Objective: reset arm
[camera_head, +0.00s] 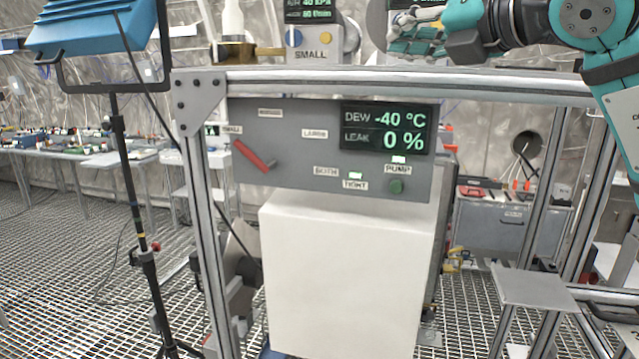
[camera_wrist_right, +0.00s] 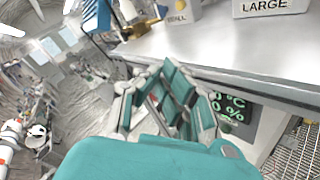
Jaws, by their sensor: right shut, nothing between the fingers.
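My right arm (camera_head: 545,22) is teal and black and comes in from the top right of the head view. Its gripper (camera_head: 412,38) is above the top rail of the frame and points left. In the right wrist view the gripper's teal fingers (camera_wrist_right: 172,100) are shut and empty, in front of the edge of a grey top surface. Whether they touch that edge I cannot tell. My left gripper is in neither view.
A metal frame's top rail (camera_head: 400,83) spans the head view. Below it are a grey panel (camera_head: 290,150) with a red lever (camera_head: 254,156), a display (camera_head: 388,128) and a white box (camera_head: 345,275). A blue lamp (camera_head: 92,28) on a stand is at left.

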